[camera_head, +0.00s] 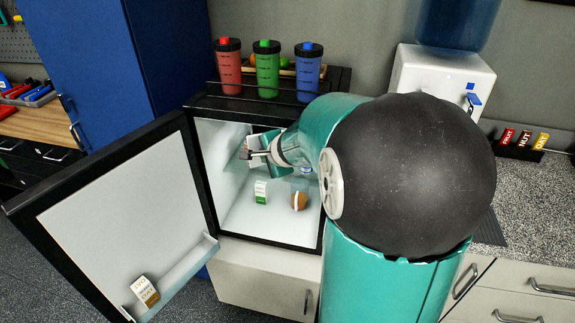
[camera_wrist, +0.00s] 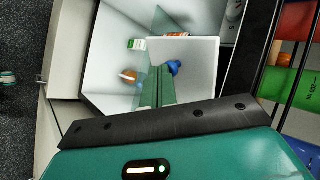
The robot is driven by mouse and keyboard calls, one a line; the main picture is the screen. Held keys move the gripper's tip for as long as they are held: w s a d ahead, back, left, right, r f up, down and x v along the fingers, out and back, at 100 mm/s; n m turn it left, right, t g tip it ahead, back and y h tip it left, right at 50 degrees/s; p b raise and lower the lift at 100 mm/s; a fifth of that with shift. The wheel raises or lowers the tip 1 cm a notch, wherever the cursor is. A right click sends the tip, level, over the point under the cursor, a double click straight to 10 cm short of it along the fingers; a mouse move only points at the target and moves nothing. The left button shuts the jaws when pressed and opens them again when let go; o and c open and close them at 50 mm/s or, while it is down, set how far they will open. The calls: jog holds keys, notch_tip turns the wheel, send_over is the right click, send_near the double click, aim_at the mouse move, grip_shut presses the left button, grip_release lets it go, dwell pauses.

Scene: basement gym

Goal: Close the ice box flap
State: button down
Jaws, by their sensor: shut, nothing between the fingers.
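The small fridge stands open. A pale panel (camera_wrist: 198,62), apparently the ice box flap, shows inside it in the wrist view. My arm covers much of the ice box area in the head view, so I cannot tell the flap's exact angle. My gripper (camera_head: 247,154) is inside the upper part of the fridge, shut and empty. In the wrist view the gripper (camera_wrist: 156,88) overlaps the panel's edge; I cannot tell whether they touch. A blue item (camera_wrist: 173,67) shows beside the gripper there.
The fridge door (camera_head: 125,215) is swung wide to the left, with a carton (camera_head: 145,290) on its shelf. A green-and-white carton (camera_head: 261,192) and a brown round item (camera_head: 299,201) sit in the fridge. Red, green and blue bottles (camera_head: 267,70) stand on top.

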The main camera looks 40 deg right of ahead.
aim_at(257, 148)
jog(key=w, duration=0.4)
jog(key=shift+w, duration=0.25)
jog(key=shift+w+d, duration=0.15)
jog(key=shift+w, duration=0.8)
jog(key=shift+w+d, duration=0.1)
jog(key=shift+w, duration=0.05)
